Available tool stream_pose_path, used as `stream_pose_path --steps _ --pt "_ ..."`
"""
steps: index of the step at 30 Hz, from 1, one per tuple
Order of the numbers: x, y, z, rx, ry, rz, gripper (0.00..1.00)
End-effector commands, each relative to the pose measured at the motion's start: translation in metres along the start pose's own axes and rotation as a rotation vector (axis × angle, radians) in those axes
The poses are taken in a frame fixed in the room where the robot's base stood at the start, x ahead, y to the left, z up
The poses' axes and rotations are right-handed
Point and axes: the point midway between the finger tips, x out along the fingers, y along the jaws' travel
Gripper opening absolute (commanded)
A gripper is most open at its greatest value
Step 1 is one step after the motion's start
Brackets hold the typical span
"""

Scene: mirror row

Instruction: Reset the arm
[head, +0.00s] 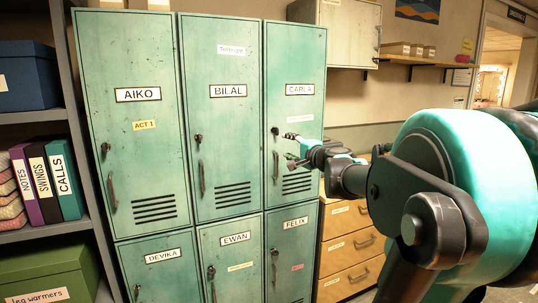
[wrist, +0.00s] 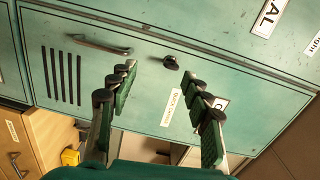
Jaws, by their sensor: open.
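My gripper (head: 288,147) is open and empty in front of the upper right locker, labelled CARLA (head: 299,89). In the wrist view my gripper's two fingers (wrist: 162,75) are spread wide, with nothing between them but the view of the green door (wrist: 225,75). The door's round lock (wrist: 170,62) and bar handle (wrist: 100,45) show beyond the fingertips. I cannot tell how far the fingertips are from the door. My arm (head: 345,178) reaches in from the right. The CARLA door looks shut.
Neighbouring lockers, including BILAL (head: 229,90) and AIKO (head: 138,95), look shut. A wooden drawer unit (head: 345,245) stands right of the lockers, below my arm. A wall cabinet (head: 347,30) and a shelf (head: 410,60) hang above. Shelves with binders (head: 50,180) stand left.

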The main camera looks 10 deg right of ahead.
Motion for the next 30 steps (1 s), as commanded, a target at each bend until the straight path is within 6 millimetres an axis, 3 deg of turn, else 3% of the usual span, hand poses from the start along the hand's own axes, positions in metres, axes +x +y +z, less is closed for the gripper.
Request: stream_pose_path --steps 5,9,14,18,21,24,27,30 --pt "-0.022 0.083 0.064 -0.247 -0.165 0.167 0.49" --pt "-0.056 0.164 0.105 -0.462 -0.308 0.34 0.49" --pt "-0.113 0.256 0.131 -0.693 -0.455 0.56 0.49" --pt "-0.173 0.326 0.134 -0.875 -0.559 0.766 0.49" --pt "-0.211 0.36 0.128 -0.975 -0.608 0.895 0.49" --pt "-0.239 0.381 0.12 -1.044 -0.636 0.99 0.49" --pt "-0.255 0.39 0.115 -1.081 -0.649 1.045 0.49" --pt "-0.259 0.393 0.113 -1.088 -0.653 1.058 0.49"
